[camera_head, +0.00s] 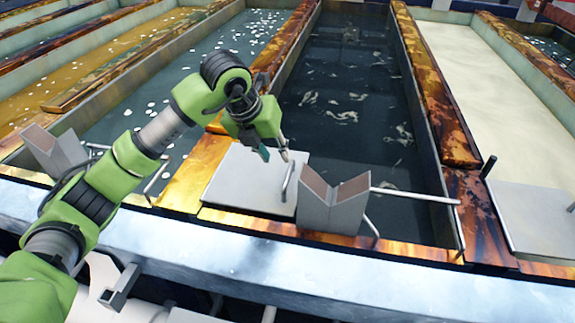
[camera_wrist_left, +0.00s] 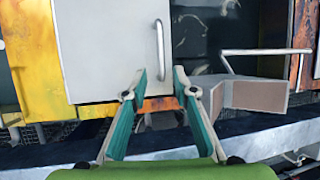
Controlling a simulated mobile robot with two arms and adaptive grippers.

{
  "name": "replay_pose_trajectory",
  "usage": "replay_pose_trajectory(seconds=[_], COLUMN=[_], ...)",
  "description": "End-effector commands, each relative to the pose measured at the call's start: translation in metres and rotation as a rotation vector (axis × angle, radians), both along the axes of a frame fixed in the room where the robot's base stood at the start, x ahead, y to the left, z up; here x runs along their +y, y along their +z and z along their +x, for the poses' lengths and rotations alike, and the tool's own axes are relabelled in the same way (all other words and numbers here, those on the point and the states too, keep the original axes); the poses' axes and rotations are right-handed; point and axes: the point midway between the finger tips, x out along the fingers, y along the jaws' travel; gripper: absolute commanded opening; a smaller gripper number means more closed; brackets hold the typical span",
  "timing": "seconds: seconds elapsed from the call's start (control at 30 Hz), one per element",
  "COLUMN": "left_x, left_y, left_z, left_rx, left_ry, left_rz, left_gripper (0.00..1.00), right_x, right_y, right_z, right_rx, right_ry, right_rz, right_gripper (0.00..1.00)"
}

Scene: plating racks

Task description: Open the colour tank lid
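A flat pale grey lid (camera_head: 238,180) lies at the front end of the dark tank (camera_head: 345,90), level and closed-looking. A bar handle (camera_head: 288,183) stands along its right side. My left gripper (camera_head: 274,154) is above the lid, close to the far end of the handle. In the left wrist view the lid (camera_wrist_left: 100,45) and its upright handle (camera_wrist_left: 160,50) show ahead of the fingers. The left gripper (camera_wrist_left: 160,73) is open, with the handle lying in line with the gap and nothing visibly held. My right gripper is out of view.
A grey V-shaped bracket (camera_head: 335,205) with a long rod (camera_head: 415,195) stands right of the lid. Another bracket (camera_head: 52,150) is at left. A pale tank (camera_head: 490,85) lies at right. A metal ledge (camera_head: 200,245) runs along the front.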

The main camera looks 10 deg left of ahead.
Motion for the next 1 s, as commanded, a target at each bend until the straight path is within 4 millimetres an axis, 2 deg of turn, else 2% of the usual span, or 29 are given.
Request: replay_pose_trajectory(seconds=[0.2, 0.4, 0.6, 0.87, 0.9, 1.0], left_x=[-0.01, -0.015, -0.017, -0.018, -0.018, -0.018], left_y=[-0.042, -0.072, -0.086, -0.087, -0.087, -0.087], left_z=[0.017, 0.03, 0.037, 0.037, 0.037, 0.037], left_rx=[0.006, 0.003, 0.0, -0.001, -0.001, -0.001], left_ry=[-0.001, -0.001, -0.001, -0.002, -0.002, -0.002], left_rz=[0.0, 0.0, 0.0, 0.001, 0.001, 0.001], left_gripper=[0.26, 0.26, 0.26, 0.26, 0.24, 0.0], right_x=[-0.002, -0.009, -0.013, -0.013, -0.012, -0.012], right_y=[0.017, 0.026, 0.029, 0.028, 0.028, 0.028], right_z=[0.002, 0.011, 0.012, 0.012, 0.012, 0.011], right_rx=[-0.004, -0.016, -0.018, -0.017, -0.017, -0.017], right_ry=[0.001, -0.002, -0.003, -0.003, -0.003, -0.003], right_rz=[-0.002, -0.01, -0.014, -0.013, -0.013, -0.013], right_gripper=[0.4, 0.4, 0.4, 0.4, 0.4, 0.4])
